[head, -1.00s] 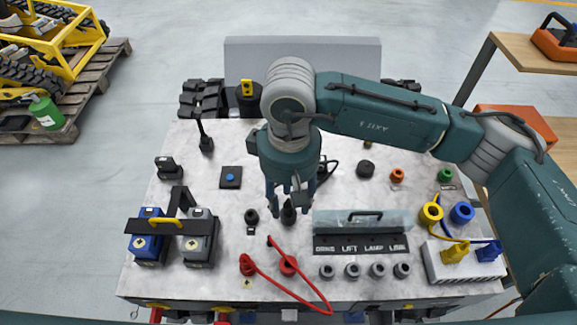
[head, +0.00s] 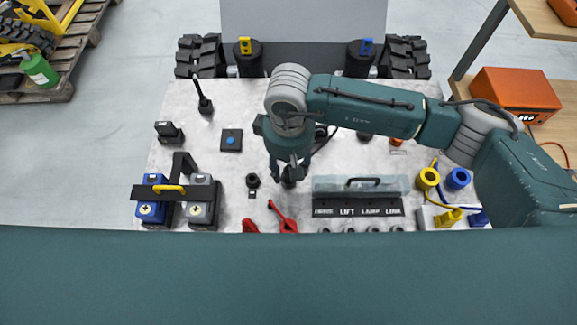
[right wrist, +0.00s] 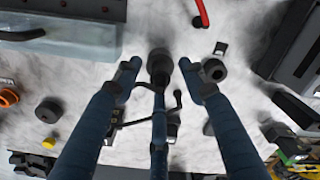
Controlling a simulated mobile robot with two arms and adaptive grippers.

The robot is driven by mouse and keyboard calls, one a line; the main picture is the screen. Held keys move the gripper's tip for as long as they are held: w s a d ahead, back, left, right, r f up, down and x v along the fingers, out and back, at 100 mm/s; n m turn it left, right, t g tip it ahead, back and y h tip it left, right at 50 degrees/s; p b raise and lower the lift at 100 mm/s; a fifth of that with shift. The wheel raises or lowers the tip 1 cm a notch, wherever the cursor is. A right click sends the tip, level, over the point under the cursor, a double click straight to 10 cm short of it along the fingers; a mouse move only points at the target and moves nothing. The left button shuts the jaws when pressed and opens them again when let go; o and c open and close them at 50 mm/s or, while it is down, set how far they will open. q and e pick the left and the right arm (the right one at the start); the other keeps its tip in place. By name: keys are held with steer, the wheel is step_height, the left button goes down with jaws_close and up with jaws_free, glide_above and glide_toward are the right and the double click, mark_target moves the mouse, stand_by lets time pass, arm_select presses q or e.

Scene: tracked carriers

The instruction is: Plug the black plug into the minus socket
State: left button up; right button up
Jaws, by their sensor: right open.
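The black plug (head: 288,184) stands on the pale deck, right below my right gripper (head: 288,172). In the right wrist view the plug (right wrist: 159,62) shows dark and round between the spread fingertips of the right gripper (right wrist: 160,75), which is open. I cannot tell whether any finger touches it. A thin black cable loops beside the fingers. A black ring-shaped socket (head: 252,181) with a small label sits just left of the plug; it also shows in the right wrist view (right wrist: 214,70). Its label is too small to read. My left gripper is out of view.
Red clamps (head: 284,220) lie in front of the plug. A clear-covered box (head: 335,184) with a labelled strip stands to the right. Blue and grey battery blocks (head: 150,212) stand to the left. My own teal part hides the deck's front.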

mark_target(289, 165)
steer(key=shift+s+f, duration=0.1)
steer(key=shift+f, duration=0.75)
steer(key=c, duration=1)
jaws_close()
step_height(289, 165, up, 20)
steer(key=b, duration=0.5)
